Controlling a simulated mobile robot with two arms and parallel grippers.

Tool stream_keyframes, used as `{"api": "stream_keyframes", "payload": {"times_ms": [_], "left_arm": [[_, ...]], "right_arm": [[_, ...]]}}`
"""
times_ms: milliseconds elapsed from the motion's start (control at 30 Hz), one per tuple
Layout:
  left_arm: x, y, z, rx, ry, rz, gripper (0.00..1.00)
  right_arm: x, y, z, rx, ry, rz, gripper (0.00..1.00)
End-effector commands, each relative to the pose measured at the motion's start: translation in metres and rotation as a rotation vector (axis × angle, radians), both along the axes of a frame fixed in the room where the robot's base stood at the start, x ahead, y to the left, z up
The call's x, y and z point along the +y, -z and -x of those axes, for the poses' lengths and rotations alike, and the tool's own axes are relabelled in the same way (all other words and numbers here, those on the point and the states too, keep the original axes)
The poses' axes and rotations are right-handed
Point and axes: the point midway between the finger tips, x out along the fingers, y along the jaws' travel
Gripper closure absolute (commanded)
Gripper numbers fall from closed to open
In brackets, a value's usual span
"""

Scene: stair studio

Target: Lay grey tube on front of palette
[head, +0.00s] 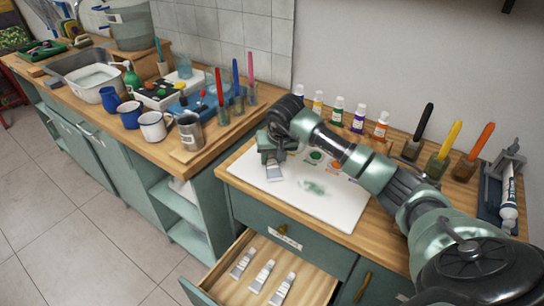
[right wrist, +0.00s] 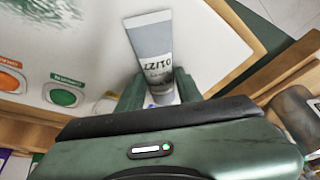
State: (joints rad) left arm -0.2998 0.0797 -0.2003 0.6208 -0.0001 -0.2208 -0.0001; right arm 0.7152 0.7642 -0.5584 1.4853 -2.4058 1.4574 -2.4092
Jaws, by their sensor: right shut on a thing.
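My right gripper (head: 271,158) is shut on a grey tube (head: 275,173) over the back left part of the white palette (head: 335,207). In the right wrist view the grey tube (right wrist: 153,48) sticks out from between the fingers (right wrist: 158,90), with dark lettering on its side. I cannot tell whether the tube touches the palette. The palette lies on the wooden worktop, with coloured paint spots at its back and a green smear near its middle. In the right wrist view the palette (right wrist: 100,45) shows orange and green spots. My left gripper is not in view.
An open drawer (head: 235,290) below the palette holds three pale tubes (head: 262,276). Paint bottles (head: 337,110) and brush jars (head: 437,165) stand along the back. A clamp stand with a tube (head: 508,205) is at the right. Mugs (head: 153,127) crowd the left counter.

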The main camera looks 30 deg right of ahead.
Motion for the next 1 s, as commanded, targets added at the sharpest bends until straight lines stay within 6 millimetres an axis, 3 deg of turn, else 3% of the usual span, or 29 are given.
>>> {"api": "stream_keyframes", "payload": {"times_ms": [267,300,367,400,1000], "left_arm": [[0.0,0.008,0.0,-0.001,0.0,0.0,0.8],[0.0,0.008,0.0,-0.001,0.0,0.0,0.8],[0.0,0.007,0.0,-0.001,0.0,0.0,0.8],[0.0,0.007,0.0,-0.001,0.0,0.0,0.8],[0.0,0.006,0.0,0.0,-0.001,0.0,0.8]], "right_arm": [[0.0,0.008,0.0,-0.002,-0.001,0.001,1.0],[0.0,0.008,0.0,0.0,0.0,0.002,0.62],[0.0,0.008,0.0,0.0,-0.001,0.001,0.45],[0.0,0.008,0.0,0.002,0.0,0.002,0.43],[-0.003,0.012,0.004,0.016,0.006,0.006,0.43]]}}
